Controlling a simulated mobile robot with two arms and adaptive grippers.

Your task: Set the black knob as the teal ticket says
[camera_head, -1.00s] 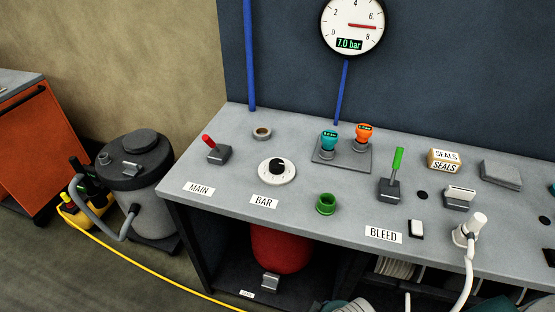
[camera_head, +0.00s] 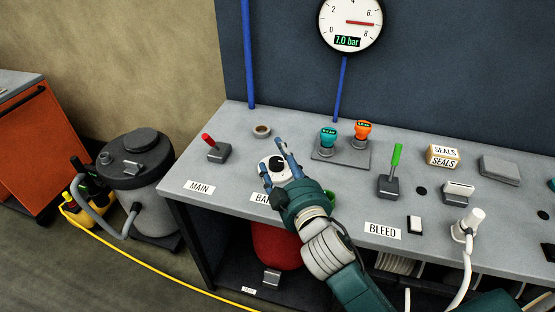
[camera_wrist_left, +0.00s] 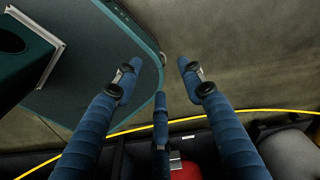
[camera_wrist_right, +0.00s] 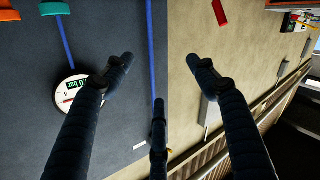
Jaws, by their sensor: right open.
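The black knob (camera_head: 272,160) sits on a white round dial (camera_head: 264,170) by the BAR label, partly hidden by my right gripper (camera_head: 274,163). That gripper is open, its fingers around or just above the dial; I cannot tell whether they touch it. It also shows open and empty in the right wrist view (camera_wrist_right: 160,63). I see no readable teal ticket. My left gripper (camera_wrist_left: 160,69) is open and empty, away from the bench top.
A wall gauge (camera_head: 350,22) reads 7.0 bar. An orange-topped fitting (camera_head: 362,133), red lever (camera_head: 212,146), green lever (camera_head: 394,165) and white hose plug (camera_head: 466,232) stand on the grey bench (camera_head: 235,190). My right arm covers part of the green cup (camera_head: 340,201).

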